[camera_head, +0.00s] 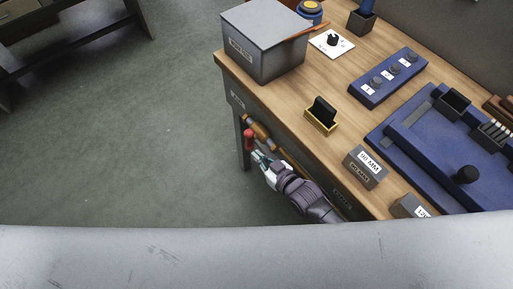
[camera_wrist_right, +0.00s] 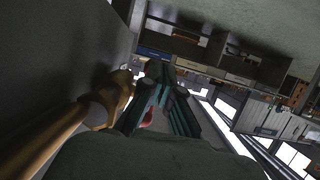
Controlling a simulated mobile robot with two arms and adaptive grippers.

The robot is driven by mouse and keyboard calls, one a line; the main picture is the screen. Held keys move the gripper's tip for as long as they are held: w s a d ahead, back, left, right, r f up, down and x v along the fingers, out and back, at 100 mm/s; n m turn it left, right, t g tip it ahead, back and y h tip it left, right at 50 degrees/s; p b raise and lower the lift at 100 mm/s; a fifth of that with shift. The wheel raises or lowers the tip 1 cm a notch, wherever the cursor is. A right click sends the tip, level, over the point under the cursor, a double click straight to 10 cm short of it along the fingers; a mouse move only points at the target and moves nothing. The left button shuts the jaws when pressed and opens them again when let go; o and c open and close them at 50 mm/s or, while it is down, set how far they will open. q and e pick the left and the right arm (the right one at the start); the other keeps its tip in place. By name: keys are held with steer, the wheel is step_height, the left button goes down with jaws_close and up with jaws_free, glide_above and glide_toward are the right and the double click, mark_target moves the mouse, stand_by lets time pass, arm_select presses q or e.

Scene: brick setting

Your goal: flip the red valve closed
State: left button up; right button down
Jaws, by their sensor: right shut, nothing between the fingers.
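The red valve handle (camera_head: 249,141) sits on a brass pipe fitting (camera_head: 259,130) at the front side of the workbench, near its left corner. In the head view it points roughly up and down in the picture. My right gripper (camera_head: 257,157) is shut and empty, just below the handle; I cannot tell if they touch. In the right wrist view the gripper's fingers (camera_wrist_right: 163,88) partly hide the red handle (camera_wrist_right: 147,116). The brass valve body (camera_wrist_right: 108,98) is to their left. My left gripper is not in view.
The wooden bench top (camera_head: 290,106) holds a grey box (camera_head: 265,45), a blue panel with knobs (camera_head: 388,77), a black-and-yellow holder (camera_head: 321,115) and a grey 90 MM block (camera_head: 366,167). A bench leg (camera_head: 243,145) stands close behind the valve. The floor (camera_head: 130,150) to the left is clear.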

steer(key=v, duration=0.6)
stand_by(0.5)
